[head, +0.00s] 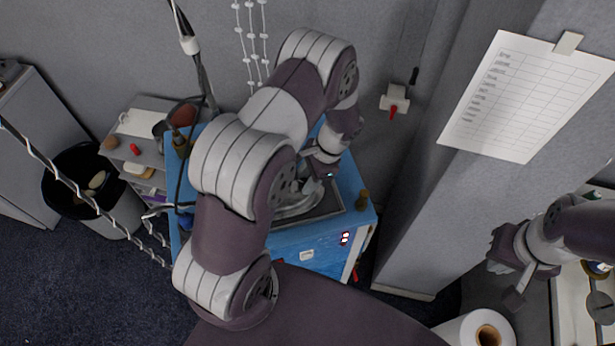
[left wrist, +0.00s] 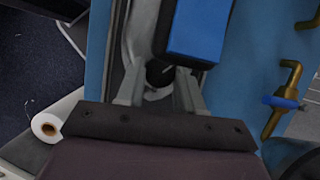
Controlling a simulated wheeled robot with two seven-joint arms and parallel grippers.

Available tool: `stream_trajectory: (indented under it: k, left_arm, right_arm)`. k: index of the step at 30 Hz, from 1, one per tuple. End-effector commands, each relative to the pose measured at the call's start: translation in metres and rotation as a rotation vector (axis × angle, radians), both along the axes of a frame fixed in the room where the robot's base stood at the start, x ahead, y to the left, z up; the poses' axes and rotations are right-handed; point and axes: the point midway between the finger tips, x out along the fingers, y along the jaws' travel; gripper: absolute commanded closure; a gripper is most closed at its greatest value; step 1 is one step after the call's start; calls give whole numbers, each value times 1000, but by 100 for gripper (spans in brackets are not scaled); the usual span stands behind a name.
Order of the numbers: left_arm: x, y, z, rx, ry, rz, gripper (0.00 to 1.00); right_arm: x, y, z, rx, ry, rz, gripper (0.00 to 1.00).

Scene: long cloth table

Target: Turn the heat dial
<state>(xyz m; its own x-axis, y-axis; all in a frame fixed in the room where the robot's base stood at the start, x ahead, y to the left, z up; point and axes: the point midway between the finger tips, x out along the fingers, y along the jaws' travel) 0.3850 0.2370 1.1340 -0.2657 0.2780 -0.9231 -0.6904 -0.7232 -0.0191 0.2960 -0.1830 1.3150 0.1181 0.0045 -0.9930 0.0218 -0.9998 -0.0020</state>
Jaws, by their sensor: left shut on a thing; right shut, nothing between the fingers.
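A dark round knob (left wrist: 159,73), which looks like the heat dial, sits between the fingertips in the left wrist view, beside a bright blue block (left wrist: 201,30). My left gripper (left wrist: 158,90) is shut on this knob, one pale finger on each side. In the head view my left gripper (head: 306,186) is low over the top of the blue cabinet (head: 352,186), above a grey metal tray (head: 318,213). My own arm and hand hide the knob there. My right gripper (head: 512,296) is shut and empty at the far right, away from the cabinet.
Brass fittings (left wrist: 281,105) stand on the blue surface right of my left gripper. A small brass fitting (head: 362,200) is at the cabinet's right edge. A paper roll (head: 462,330) is below my right gripper. A grey shelf (head: 128,150) and black bin (head: 75,190) stand left.

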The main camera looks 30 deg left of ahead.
Motion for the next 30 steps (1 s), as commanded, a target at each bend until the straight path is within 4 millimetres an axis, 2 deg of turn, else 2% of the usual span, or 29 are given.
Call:
stream_trajectory:
  k: [3,6,14,15,17,26,30]
  left_arm:
    - [-1,-2,-4,-1,-5,-200,94]
    - [-1,-2,-2,-1,-6,-322,94]
    - [-1,-2,-1,-2,-3,-342,94]
    - [-1,-2,0,-2,-3,-341,54]
    - [-1,-2,0,-2,-3,-341,38]
    - [-1,-3,1,-1,-4,-339,38]
    - [4,-10,18,1,-8,-340,38]
  right_arm:
    - [0,0,-14,0,0,0,100]
    - [0,0,-16,0,1,0,100]
    - [0,0,-14,0,0,0,100]
    - [0,0,-14,0,0,0,100]
    - [0,0,-14,0,0,0,100]
    - [0,0,-16,0,0,0,100]
    - [0,0,-27,0,0,0,100]
